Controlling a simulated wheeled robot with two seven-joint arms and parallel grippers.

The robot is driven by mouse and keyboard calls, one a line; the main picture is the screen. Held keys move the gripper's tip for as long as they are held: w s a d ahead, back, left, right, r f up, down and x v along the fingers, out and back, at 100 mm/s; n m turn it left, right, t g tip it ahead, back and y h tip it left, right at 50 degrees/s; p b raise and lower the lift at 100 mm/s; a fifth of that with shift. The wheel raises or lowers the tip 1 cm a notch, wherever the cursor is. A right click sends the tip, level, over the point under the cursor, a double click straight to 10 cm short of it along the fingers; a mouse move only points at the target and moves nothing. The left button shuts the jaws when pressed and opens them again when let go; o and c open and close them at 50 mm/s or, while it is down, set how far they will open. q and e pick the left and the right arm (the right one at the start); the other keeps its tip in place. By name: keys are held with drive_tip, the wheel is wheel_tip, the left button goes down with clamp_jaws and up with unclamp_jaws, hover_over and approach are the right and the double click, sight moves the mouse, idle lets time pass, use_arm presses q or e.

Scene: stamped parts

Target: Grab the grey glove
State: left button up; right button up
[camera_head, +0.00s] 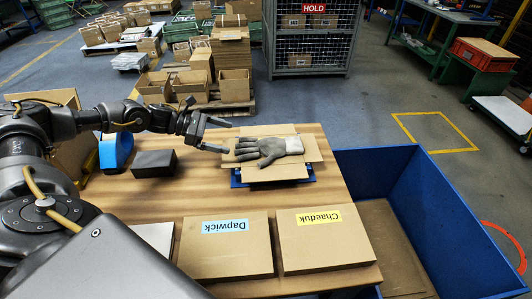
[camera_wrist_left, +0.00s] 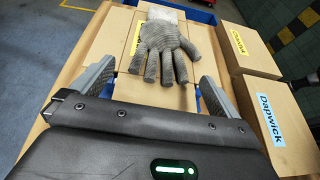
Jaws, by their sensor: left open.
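The grey glove (camera_head: 268,149) lies flat on an open-flapped cardboard box (camera_head: 285,171) on the wooden table, its light cuff to the right. It also shows in the left wrist view (camera_wrist_left: 160,48), with its fingers pointing toward my gripper. My left gripper (camera_head: 221,136) is open and empty, just left of the glove's fingers in the head view. In the left wrist view its two fingers (camera_wrist_left: 158,78) stand wide apart, one on either side of the glove's finger end. I cannot tell whether they touch the box. My right gripper is not in view.
Two closed boxes labelled Dapwick (camera_head: 225,257) and Chaeduk (camera_head: 327,249) stand at the table's near edge. A black block (camera_head: 154,163) and a blue object (camera_head: 115,151) are at the left. A large blue bin (camera_head: 452,225) adjoins the table's right side.

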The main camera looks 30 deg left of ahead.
sight(255, 145)
use_arm(q)
drive_tip(key=p+x, duration=0.1)
drive_tip(key=x, duration=0.4)
drive_tip(key=shift+w+d+f, duration=0.1)
drive_tip(key=shift+w+d, duration=0.1)
drive_tip(key=shift+d, duration=0.1)
drive_tip(key=p+x, duration=0.2)
drive_tip(key=x, duration=0.2)
drive_tip(key=shift+d+f, duration=0.15)
drive_tip(key=shift+d, duration=0.15)
drive_tip(key=shift+w+d+f, duration=0.2)
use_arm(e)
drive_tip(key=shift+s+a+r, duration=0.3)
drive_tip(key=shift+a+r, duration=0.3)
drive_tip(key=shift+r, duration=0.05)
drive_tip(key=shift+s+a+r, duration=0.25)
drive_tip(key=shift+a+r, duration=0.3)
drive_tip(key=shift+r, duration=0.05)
use_arm(q)
drive_tip(key=c, duration=0.7)
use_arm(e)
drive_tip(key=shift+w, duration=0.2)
